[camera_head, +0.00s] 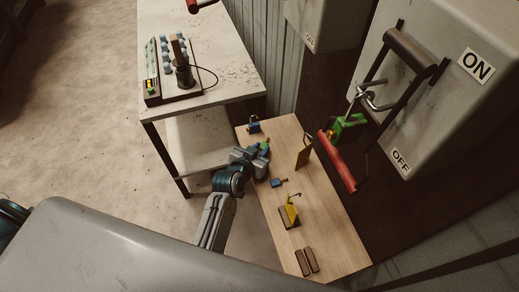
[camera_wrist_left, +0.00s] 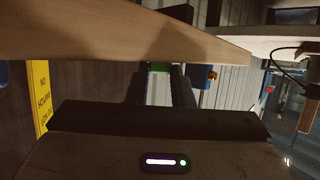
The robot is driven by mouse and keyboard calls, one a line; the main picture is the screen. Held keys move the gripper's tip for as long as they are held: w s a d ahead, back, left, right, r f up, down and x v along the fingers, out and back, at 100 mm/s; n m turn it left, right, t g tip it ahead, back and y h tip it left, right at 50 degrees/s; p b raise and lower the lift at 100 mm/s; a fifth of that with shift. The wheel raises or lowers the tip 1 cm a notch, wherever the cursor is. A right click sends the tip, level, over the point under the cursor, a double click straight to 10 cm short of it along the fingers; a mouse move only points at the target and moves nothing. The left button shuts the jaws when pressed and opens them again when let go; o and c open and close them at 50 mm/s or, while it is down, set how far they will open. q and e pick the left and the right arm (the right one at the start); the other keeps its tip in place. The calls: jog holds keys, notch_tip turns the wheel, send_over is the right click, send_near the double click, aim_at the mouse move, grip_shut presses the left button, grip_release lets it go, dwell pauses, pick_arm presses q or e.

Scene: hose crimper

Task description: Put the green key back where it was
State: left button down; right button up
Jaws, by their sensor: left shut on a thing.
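My left gripper (camera_head: 259,153) is over the far left part of the wooden board, shut on the small green key (camera_head: 264,146). In the left wrist view a bit of the green key (camera_wrist_left: 160,67) shows between the fingertips; the rest is hidden by the fingers. I cannot tell whether the key touches the wood. A green padlock (camera_head: 349,127) hangs on the hasp of the large switch box, by the red-handled lever (camera_head: 337,160). My right gripper is not in view.
The wooden board (camera_head: 335,245) also holds a blue padlock (camera_head: 254,125), a blue key (camera_head: 278,182), an upright yellow sign (camera_head: 304,151), a yellow piece on a dark base (camera_head: 290,214) and brown blocks (camera_head: 306,262). A metal table (camera_head: 225,75) with a control box (camera_head: 172,85) stands behind.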

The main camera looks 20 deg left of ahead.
pick_arm(q)
jog(key=shift+s, duration=0.35)
jog(key=c, duration=1.5)
grip_release()
jog(key=shift+o, duration=1.1)
jog(key=shift+f, duration=0.1)
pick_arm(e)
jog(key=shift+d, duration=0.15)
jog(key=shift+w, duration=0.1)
